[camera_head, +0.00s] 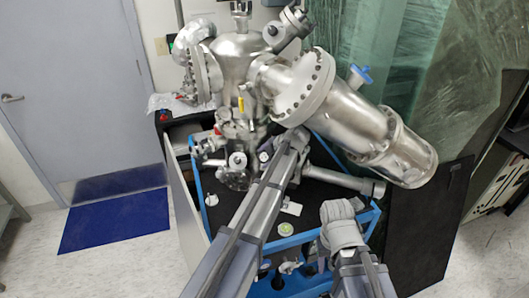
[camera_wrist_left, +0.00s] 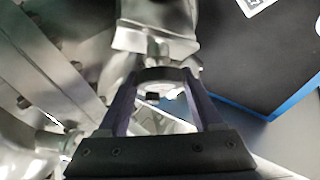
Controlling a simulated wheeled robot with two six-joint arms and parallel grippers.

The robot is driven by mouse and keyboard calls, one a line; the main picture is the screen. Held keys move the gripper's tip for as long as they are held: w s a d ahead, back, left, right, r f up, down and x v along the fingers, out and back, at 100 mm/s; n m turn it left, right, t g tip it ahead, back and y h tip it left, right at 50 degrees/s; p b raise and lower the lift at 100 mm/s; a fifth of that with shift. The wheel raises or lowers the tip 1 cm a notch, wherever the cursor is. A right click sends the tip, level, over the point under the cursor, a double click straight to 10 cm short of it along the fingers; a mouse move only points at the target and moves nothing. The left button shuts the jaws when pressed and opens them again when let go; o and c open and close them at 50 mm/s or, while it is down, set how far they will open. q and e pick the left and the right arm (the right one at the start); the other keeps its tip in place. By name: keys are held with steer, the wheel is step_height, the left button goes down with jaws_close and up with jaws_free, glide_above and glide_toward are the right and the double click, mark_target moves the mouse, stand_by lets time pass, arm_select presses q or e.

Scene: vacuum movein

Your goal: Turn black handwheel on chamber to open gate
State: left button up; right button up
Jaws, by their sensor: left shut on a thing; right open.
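The steel chamber (camera_head: 238,65) stands on a blue-framed cart, with a large flanged cylinder (camera_head: 345,112) slanting off to the right. My left gripper (camera_head: 296,138) reaches in below this cylinder; its fingertips are hard to make out there. In the left wrist view its two purple fingers (camera_wrist_left: 165,92) are closed on the rim of a rounded handwheel (camera_wrist_left: 162,75), just below a steel fitting (camera_wrist_left: 155,28). The wheel looks dark grey there, and much of it is hidden. My right gripper (camera_head: 338,208) is open, low over the front right of the cart, apart from the chamber.
The cart's blue frame (camera_head: 375,218) surrounds a dark top with small loose parts on it. A horizontal steel tube (camera_head: 345,181) lies to the right of my left gripper. A blue mat (camera_head: 115,220) lies on open floor at left. A dark panel (camera_head: 430,225) stands at right.

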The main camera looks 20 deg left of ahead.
arm_select(q)
steer(key=shift+n+g+h+p, duration=0.7)
steer(key=shift+n+h+p, duration=0.15)
steer(key=shift+n, duration=0.25)
steer(key=o, duration=1.4)
steer(key=shift+f, duration=0.1)
